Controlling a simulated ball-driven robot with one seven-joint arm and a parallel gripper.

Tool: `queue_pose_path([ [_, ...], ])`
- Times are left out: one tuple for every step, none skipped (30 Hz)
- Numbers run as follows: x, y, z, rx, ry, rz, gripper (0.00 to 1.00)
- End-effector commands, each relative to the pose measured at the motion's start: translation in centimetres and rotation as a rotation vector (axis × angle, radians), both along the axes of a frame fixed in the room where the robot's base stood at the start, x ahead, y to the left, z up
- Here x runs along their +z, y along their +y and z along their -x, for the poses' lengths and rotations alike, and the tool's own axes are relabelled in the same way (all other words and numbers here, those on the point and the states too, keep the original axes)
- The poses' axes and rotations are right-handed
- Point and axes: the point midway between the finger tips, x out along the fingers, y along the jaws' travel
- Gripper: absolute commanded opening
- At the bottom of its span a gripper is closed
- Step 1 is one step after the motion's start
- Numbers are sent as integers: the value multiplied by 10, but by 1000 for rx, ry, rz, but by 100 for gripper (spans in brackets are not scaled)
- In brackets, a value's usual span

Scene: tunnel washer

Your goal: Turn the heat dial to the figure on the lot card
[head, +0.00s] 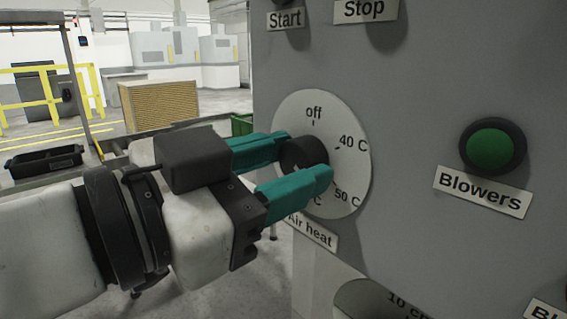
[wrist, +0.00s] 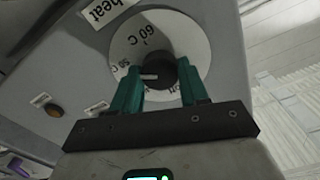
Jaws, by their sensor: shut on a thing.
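The heat dial is a dark round knob (head: 304,153) on a white plate (head: 345,180) labelled "Air heat" (head: 312,231). The plate reads off, 40 C and 50 C clockwise; 60 C (wrist: 147,36) shows in the wrist view. My gripper (head: 305,158) is shut on the knob, one teal finger on each side. In the wrist view the knob (wrist: 163,73) has a white pointer line towards the 50 C side, near that figure; the left finger partly covers that area. The lot card is not in view.
A green Blowers button (head: 490,150) is right of the dial. Start (head: 285,19) and Stop (head: 365,10) labels are above. Another dial plate (head: 370,300) is partly visible below. A black tray (head: 55,160) and yellow rails are at the left.

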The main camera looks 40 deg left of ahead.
Motion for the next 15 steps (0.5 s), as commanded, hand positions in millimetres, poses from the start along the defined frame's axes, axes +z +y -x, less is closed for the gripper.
queue_pose_path([
  [0,0,0,0,0,0,25],
  [0,0,0,0,0,0,22],
  [0,0,0,0,0,0,19],
  [0,0,0,0,0,0,16],
  [0,0,0,0,0,0,13],
  [0,0,0,0,0,0,13],
  [0,0,0,0,0,1,13],
  [0,0,0,0,0,2,13],
  [0,0,0,0,0,5,13],
  [0,0,0,0,1,8,13],
  [0,0,0,0,1,13,13],
  [0,0,0,0,2,21,13],
  [0,0,0,0,1,29,13],
  [0,0,0,-1,2,39,13],
  [1,0,0,-1,4,54,13],
])
